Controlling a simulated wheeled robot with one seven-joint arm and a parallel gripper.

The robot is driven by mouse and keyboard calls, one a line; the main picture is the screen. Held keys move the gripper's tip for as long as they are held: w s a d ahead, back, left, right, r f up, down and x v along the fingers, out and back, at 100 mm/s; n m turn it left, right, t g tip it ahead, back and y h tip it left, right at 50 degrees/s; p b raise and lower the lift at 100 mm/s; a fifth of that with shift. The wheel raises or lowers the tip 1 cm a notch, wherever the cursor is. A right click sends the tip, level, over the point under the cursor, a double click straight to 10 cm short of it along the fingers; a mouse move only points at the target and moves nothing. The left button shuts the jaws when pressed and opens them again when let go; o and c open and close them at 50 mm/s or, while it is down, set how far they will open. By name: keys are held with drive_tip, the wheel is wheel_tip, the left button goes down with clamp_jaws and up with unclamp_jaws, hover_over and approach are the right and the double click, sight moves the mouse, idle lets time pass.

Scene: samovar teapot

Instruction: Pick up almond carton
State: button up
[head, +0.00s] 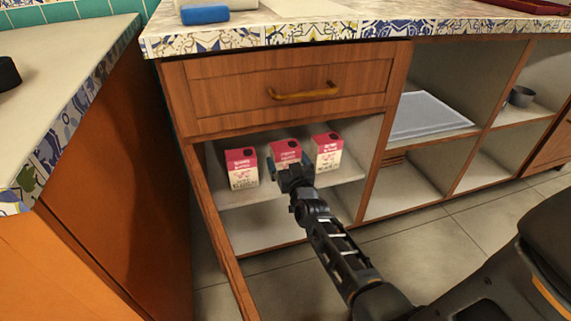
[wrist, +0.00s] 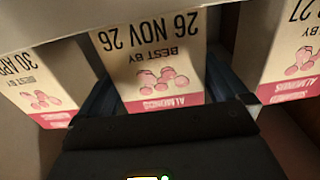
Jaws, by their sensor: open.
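Three pink-and-white cartons stand in a row on the cabinet's upper shelf in the head view: a left one (head: 242,170), a middle one (head: 286,150) and a right one (head: 328,152). My gripper (head: 289,170) is open at the middle carton and hides its lower part. In the wrist view the lettering is upside down. The centre carton (wrist: 152,55) reads "ALMONDS" and "BEST BY 26 NOV 26". My gripper's fingers (wrist: 163,85) stand on either side of it; I cannot tell whether they touch it. Other cartons flank it, one at left (wrist: 38,85) and one at right (wrist: 292,50).
A wooden drawer (head: 225,85) with a brass handle (head: 303,91) is above the shelf (head: 240,193). A wooden door edge (head: 222,245) runs down at the left. Open compartments at right hold a grey tray (head: 425,115) and a small pot (head: 521,96). The space below the carton shelf looks empty.

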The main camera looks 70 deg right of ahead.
drive_tip(key=shift+x, duration=1.05)
drive_tip(key=c, duration=0.9)
